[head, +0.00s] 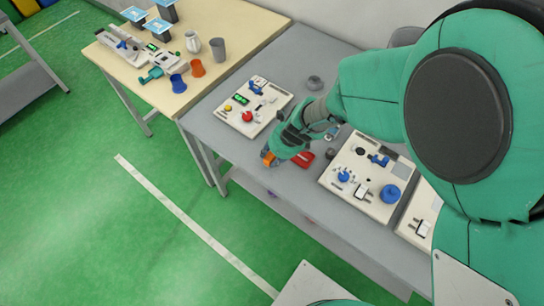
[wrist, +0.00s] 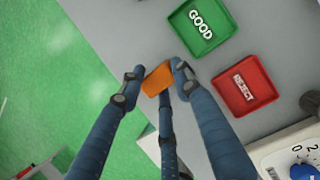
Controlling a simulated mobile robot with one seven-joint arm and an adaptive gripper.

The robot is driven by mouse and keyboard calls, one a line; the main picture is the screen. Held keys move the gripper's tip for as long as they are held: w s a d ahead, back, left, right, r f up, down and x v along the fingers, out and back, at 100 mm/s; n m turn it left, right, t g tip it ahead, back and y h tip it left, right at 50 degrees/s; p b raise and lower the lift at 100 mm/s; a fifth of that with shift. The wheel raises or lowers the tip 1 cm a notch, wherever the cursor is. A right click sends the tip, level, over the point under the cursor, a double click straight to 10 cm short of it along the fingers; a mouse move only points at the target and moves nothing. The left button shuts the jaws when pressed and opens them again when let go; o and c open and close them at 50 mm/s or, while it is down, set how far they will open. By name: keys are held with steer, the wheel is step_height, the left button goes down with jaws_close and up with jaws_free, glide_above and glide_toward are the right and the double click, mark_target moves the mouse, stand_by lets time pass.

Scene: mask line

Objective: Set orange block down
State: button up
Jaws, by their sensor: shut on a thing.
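My three-fingered gripper (wrist: 158,70) is shut on the orange block (wrist: 157,81). In the head view the block (head: 267,159) shows below my gripper (head: 274,153), near the front edge of the grey table (head: 218,110). The wrist view shows a green tray marked GOOD (wrist: 179,25) and a red tray marked REJECT (wrist: 262,94) to the right of the block. The block is outside both trays in that view. I cannot tell whether it touches the table. In the head view the red tray (head: 304,160) lies right of my gripper; the green tray is hidden.
A panel with a red knob (head: 270,126) lies left of my gripper, and a panel with blue parts (head: 352,205) lies right. A wooden table (head: 258,28) with cups stands at the back left. Green floor (head: 110,215) lies beyond the grey table's edge.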

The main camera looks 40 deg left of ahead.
steer(key=shift+f, duration=0.1)
steer(key=o, duration=1.1)
steer(key=p+v, duration=0.3)
steer(key=v, duration=0.9)
steer(key=shift+p, duration=0.4)
